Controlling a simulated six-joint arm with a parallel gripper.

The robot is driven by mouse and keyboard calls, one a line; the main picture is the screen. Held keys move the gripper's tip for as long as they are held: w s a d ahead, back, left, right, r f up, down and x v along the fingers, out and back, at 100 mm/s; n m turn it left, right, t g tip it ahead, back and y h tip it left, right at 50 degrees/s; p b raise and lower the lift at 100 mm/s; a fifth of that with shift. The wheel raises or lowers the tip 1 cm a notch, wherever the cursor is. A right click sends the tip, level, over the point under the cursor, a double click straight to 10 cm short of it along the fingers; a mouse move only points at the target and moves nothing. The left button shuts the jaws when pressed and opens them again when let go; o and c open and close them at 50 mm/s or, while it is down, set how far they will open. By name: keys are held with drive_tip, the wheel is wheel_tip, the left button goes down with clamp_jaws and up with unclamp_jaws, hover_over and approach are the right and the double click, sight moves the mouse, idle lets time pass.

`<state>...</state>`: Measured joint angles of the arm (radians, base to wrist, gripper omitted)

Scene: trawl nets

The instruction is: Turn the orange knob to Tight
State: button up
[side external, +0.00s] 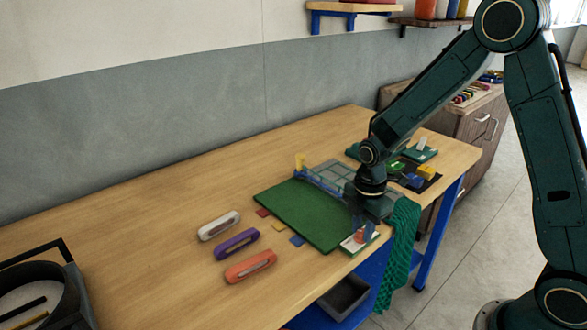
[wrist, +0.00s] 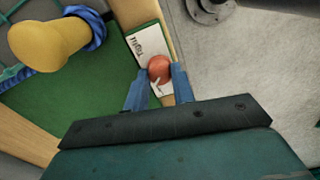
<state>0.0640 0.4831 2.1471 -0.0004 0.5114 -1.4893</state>
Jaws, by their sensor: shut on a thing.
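The orange knob (wrist: 159,69) sits on a white label plate (wrist: 144,43) marked "Tight" in the wrist view. In the side external view the knob (side external: 360,236) stands on the white plate (side external: 352,245) at the near corner of the green board (side external: 308,213). My gripper (wrist: 160,80) has its two blue fingers on either side of the knob and is shut on it. A white mark shows on the knob's top, slanting; I cannot tell exactly which word it points at. The rest of the plate's lettering is hidden.
White (side external: 219,226), purple (side external: 237,244) and orange-red (side external: 250,266) oblong pieces lie left of the board. Teal netting (side external: 400,240) hangs over the table's front edge.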

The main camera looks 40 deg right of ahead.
sight(362, 231)
drive_tip(key=m, duration=0.8)
drive_tip(key=shift+m, duration=0.4)
drive_tip(key=m, duration=0.3)
drive_tip(key=shift+m, duration=2.3)
drive_tip(key=o, duration=1)
drive_tip(key=shift+r, duration=0.1)
wheel_tip(362, 231, up, 14)
drive_tip(key=shift+f, duration=0.2)
